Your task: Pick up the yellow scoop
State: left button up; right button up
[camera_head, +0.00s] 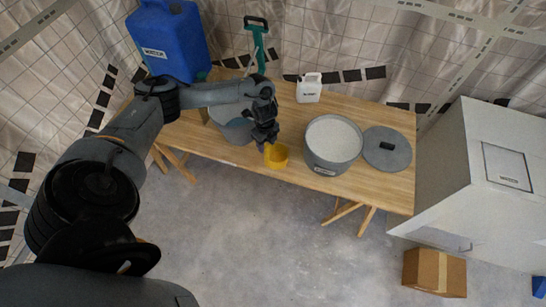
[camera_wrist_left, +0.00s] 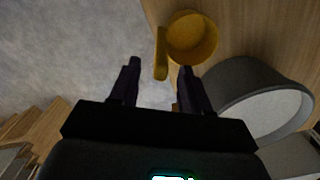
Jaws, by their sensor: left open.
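The yellow scoop (camera_head: 277,156) sits at the front edge of the wooden table, left of the grey bucket. In the left wrist view the scoop (camera_wrist_left: 192,38) shows its round cup, with its handle lying toward the space between my fingers. My left gripper (camera_head: 265,143) is just above and beside the scoop in the head view. My right gripper is not in view.
A grey bucket of white material (camera_head: 333,143) stands right of the scoop, with a grey lid (camera_head: 386,149) beside it. Another grey bucket (camera_head: 236,130) is behind my left gripper. A blue canister (camera_head: 170,40), white jug (camera_head: 309,88) and green tool (camera_head: 257,45) are farther back. Free floor lies in front.

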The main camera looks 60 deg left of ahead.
pick_arm(q)
jog(key=shift+f, duration=1.9)
grip_shut()
